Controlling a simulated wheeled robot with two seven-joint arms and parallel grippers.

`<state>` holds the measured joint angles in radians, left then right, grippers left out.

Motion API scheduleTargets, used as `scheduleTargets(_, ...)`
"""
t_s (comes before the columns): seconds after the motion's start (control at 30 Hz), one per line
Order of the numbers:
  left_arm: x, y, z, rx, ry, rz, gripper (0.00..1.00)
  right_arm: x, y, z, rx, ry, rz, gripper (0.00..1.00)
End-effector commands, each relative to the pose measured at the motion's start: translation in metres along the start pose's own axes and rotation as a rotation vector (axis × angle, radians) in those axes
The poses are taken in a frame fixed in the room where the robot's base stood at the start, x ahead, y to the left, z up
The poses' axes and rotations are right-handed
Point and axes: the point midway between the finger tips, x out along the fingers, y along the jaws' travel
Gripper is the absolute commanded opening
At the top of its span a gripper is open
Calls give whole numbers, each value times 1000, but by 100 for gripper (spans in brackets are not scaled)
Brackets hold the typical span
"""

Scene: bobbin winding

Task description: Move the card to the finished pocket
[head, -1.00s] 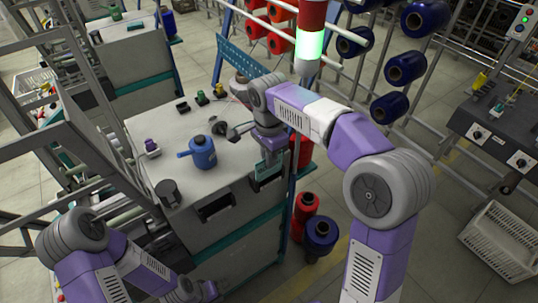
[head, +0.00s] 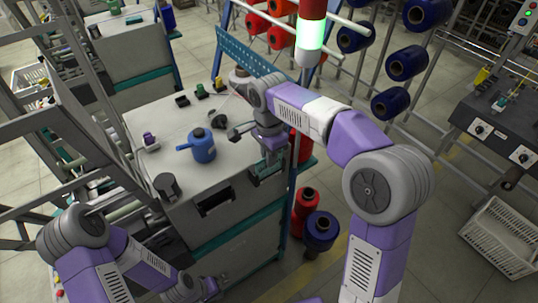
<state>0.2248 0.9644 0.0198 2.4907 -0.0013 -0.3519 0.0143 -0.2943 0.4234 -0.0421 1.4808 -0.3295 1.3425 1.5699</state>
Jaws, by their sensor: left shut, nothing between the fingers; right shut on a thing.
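The teal card (head: 264,172) is at the right-hand pocket on the front of the pale cabinet. Only part of it shows, below my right gripper, and I cannot tell how deep it sits in the pocket. My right gripper (head: 271,157) reaches over the cabinet's right front edge and is shut on the card. A second dark pocket (head: 215,203) is on the cabinet front to the left and looks empty. My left gripper (head: 207,290) is shut and empty, low in the picture in front of the cabinet.
The cabinet top (head: 178,125) carries a blue can (head: 201,147), a dark cylinder (head: 167,186), a purple spool (head: 149,141) and several small blocks. Red (head: 306,200) and blue (head: 320,231) bobbins stand on the floor to the right. A bobbin rack is behind.

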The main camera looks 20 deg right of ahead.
Motion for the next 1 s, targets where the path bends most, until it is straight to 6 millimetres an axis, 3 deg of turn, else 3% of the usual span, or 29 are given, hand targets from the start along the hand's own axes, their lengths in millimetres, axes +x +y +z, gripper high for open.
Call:
scheduleTargets(0.8,2,-1,0,0,0,0,0,8,0,-1,0,0,0,0)
scheduleTargets(0.83,2,-1,0,0,0,0,0,8,0,-1,0,0,0,15)
scheduleTargets(1.0,2,-1,0,0,0,0,0,8,0,-1,0,0,0,40)
